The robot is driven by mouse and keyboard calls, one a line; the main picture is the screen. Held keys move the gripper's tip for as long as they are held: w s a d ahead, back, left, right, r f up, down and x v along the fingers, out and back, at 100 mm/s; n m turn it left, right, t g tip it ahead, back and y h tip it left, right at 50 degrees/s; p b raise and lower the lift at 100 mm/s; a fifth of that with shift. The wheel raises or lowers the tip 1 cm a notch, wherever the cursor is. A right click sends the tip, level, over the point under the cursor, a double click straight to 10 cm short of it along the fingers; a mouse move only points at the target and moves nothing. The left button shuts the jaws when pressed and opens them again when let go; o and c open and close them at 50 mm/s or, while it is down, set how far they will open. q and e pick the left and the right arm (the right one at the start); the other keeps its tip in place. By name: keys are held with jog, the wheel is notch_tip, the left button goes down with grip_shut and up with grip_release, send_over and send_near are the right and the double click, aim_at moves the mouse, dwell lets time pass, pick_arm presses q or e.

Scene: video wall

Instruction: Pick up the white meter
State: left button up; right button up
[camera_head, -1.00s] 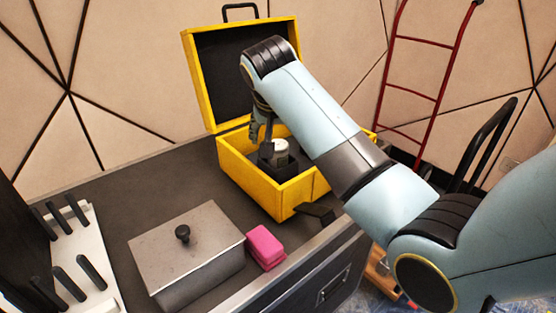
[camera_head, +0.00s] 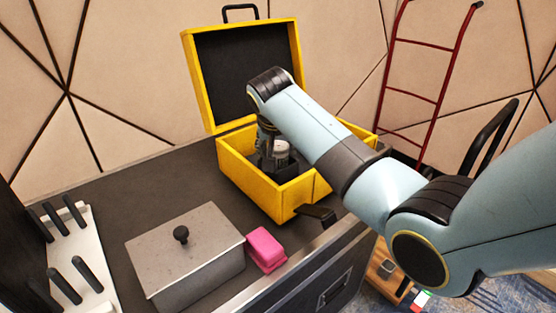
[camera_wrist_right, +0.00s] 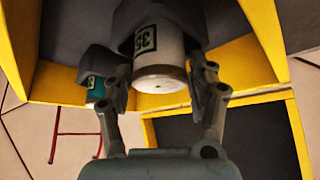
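The white meter (camera_head: 281,149) is a short white cylinder standing in a dark holder inside the open yellow case (camera_head: 248,184). In the right wrist view the white meter (camera_wrist_right: 160,68) shows a black-framed "35" label, and its end faces the camera. My right gripper (camera_head: 266,150) reaches down into the case at the meter. In the right wrist view my right gripper (camera_wrist_right: 163,88) is open, with one finger on each side of the meter. The fingers are very near its sides; firm contact is not clear. My left gripper is not in view.
A teal-banded meter (camera_wrist_right: 95,88) sits beside the white one. A grey lidded box (camera_head: 190,257), a pink block (camera_head: 265,249) and a white rack with black handles (camera_head: 82,264) are on the dark worktop (camera_head: 130,190). A red hand truck (camera_head: 415,91) stands behind.

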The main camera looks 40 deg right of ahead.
jog(key=c, duration=0.9)
